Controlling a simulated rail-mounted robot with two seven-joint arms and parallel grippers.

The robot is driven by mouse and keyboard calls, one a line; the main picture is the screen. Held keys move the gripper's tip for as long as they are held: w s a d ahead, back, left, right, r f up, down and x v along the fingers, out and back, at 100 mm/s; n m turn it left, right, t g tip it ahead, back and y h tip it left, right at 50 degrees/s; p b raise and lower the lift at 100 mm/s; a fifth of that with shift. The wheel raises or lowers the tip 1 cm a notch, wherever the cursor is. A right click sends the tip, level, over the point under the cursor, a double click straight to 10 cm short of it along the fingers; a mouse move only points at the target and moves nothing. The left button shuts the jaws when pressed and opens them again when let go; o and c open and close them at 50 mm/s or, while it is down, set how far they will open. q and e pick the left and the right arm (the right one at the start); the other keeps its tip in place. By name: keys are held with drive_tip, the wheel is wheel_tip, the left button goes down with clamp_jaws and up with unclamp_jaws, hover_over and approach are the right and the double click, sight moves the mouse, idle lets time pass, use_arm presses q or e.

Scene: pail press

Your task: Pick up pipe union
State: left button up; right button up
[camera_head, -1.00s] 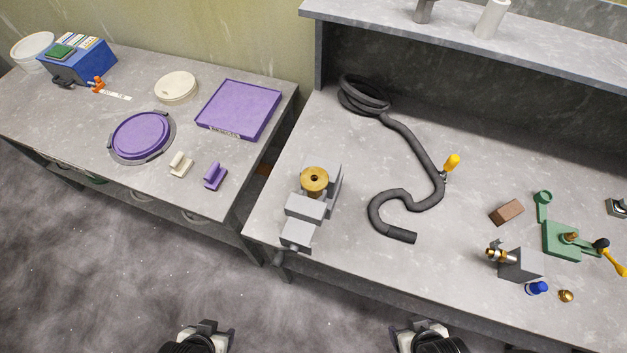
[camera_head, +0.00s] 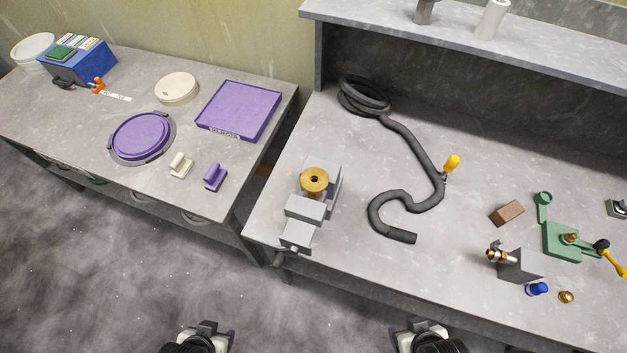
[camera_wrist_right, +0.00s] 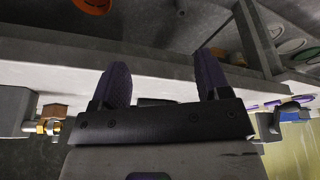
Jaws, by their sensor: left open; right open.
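A brass and steel fitting (camera_head: 500,255), which looks like the pipe union, sits at a dark grey angled bracket (camera_head: 514,267) near the front of the right bench. In the right wrist view a brass fitting (camera_wrist_right: 48,122) shows at the left edge, beside a grey block. My left gripper (camera_head: 207,327) is low in the head view, in front of the benches, open and empty. My right gripper (camera_head: 420,327) is also low, left of the fitting and well apart from it. Its two dark fingers (camera_wrist_right: 162,85) stand apart in the right wrist view with nothing between them.
Around the fitting are a blue cap (camera_head: 537,289), a small brass piece (camera_head: 566,297), a brown block (camera_head: 507,213) and a green lever tool (camera_head: 562,241). A black hose (camera_head: 408,197) and grey vise (camera_head: 305,207) lie further left. The front middle of the bench is clear.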

drive_tip(key=o, duration=0.5)
drive_tip(key=shift+r, duration=0.1)
